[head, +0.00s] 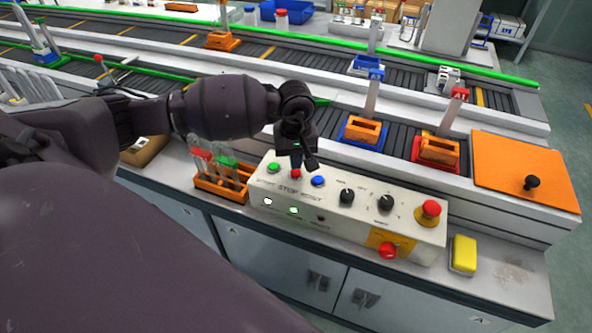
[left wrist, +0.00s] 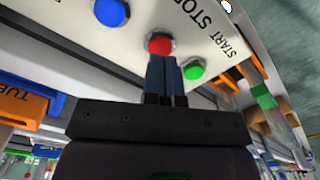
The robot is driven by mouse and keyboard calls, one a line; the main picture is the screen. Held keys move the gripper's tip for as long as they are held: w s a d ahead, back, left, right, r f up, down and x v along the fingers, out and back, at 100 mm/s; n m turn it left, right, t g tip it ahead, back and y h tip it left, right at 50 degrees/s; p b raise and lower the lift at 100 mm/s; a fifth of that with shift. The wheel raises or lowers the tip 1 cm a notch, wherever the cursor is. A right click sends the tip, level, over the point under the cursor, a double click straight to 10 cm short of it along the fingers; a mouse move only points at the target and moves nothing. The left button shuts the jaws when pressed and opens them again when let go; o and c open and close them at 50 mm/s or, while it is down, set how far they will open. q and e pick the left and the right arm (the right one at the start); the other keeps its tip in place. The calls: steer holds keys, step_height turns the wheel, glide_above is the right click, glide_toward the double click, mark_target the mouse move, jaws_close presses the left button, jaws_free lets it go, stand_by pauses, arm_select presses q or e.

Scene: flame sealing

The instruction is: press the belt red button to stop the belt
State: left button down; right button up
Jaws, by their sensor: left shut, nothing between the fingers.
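The control box (head: 330,212) stands on the near counter with a row of buttons along its top. The small red STOP button (head: 296,174) sits between a green START button (head: 273,168) and a blue button (head: 318,181). My left gripper (head: 297,166) is shut and empty, reaching down right at the red button. In the left wrist view, the closed fingertips (left wrist: 162,60) overlap the edge of the red button (left wrist: 159,43); I cannot tell whether they press it. The belt (head: 400,140) runs behind the box. My right gripper is not in view.
A large red knob (head: 431,208) and another red knob (head: 388,251) are on the box's right side. An orange tube rack (head: 220,184) stands left of the box, a yellow block (head: 463,254) right. Orange holders (head: 363,130) sit on the belt.

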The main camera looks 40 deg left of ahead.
arm_select(q)
steer(key=shift+f, duration=0.3)
steer(key=shift+f+b, duration=0.3)
steer(key=shift+b, duration=0.1)
stand_by(0.3)
steer(key=shift+f+b, duration=0.35)
steer(key=shift+f, duration=0.25)
stand_by(0.4)
steer(key=shift+r+p, duration=0.85)
steer(key=shift+r, duration=1.3)
steer(key=shift+r+p, duration=0.7)
steer(key=shift+r, duration=1.2)
